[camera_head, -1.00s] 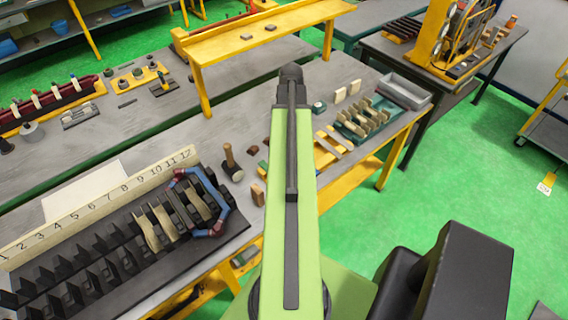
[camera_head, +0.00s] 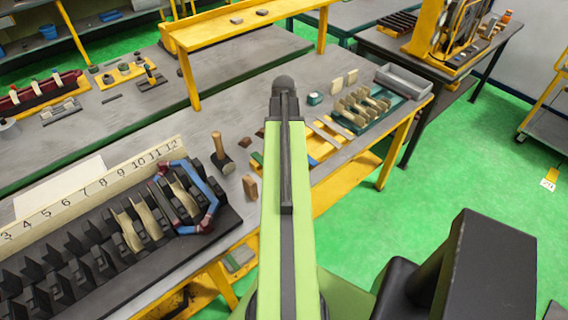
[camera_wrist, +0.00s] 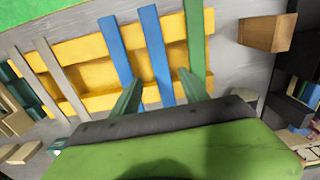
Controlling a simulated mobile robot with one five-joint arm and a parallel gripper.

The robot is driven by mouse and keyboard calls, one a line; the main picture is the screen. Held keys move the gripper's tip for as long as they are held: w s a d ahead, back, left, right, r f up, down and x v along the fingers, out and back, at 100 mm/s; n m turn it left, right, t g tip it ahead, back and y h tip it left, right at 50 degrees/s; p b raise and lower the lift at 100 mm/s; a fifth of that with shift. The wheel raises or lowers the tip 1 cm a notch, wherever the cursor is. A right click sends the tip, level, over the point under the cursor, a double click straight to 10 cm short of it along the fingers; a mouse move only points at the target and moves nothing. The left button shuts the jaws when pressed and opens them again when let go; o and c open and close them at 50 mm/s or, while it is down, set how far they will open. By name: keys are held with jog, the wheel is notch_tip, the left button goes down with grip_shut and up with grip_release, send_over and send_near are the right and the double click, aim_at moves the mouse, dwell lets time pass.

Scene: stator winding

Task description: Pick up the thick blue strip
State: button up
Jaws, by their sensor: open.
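Two blue strips lie side by side across a yellow rack in the wrist view, a left one (camera_wrist: 120,55) and a right one (camera_wrist: 155,50). They look nearly equal in width, so I cannot tell surely which is thicker. A green strip (camera_wrist: 195,45) lies to their right. My gripper (camera_wrist: 160,92) is open and empty, its green fingers pointing at the rack. In the picture the right blue strip runs between the fingers; the left one passes by the left finger. Their lower ends are hidden behind my gripper.
The yellow rack (camera_wrist: 80,75) also bears pale strips (camera_wrist: 62,75) on the left. A wooden block (camera_wrist: 268,33) stands right of it. In the head view a mallet (camera_head: 222,155) and slotted stator (camera_head: 100,245) are left of my arm; a green slotted holder (camera_head: 385,114) is right.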

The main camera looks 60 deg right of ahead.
notch_tip(320, 180, down, 5)
jog(key=b, duration=0.4)
jog(key=shift+w+f+b, duration=0.1)
jog(key=shift+f+b, duration=0.05)
jog(key=shift+b, duration=0.25)
jog(key=shift+r, duration=0.2)
jog(key=shift+a, duration=0.1)
jog(key=shift+c, duration=0.4)
grip_shut()
